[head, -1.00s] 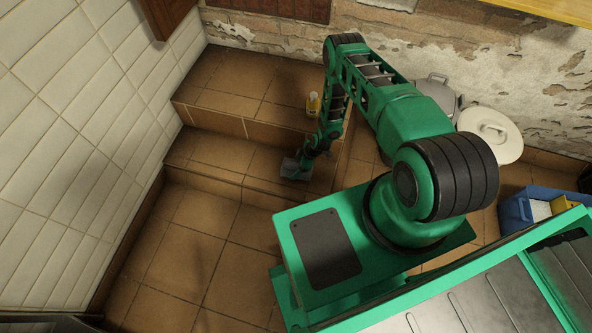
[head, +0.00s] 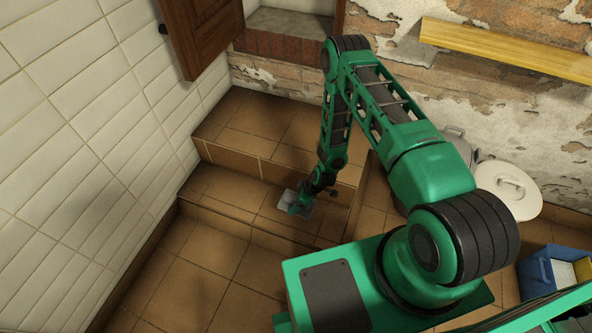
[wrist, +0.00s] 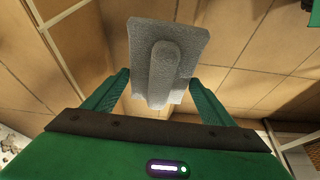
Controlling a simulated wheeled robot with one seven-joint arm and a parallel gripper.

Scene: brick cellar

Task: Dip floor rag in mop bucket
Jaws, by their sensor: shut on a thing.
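My gripper (head: 303,206) hangs over the lower tiled step in the head view. In the wrist view its green fingers (wrist: 160,82) are shut on a grey rag (wrist: 188,38), a flat rough cloth with a raised fold down its middle. The rag shows small and grey at the gripper in the head view (head: 289,196). Whether it touches the step is unclear. A blue container (head: 541,268) with white and yellow contents stands on the floor at the right, well away from the gripper. I cannot tell whether it is the mop bucket.
The tiled steps (head: 262,130) rise behind the gripper beside a white tiled wall (head: 95,110). A grey metal pot (head: 457,147) and a round white lid (head: 508,190) are near the crumbling wall. A yellow shelf (head: 505,50) juts out above. Floor at lower left is clear.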

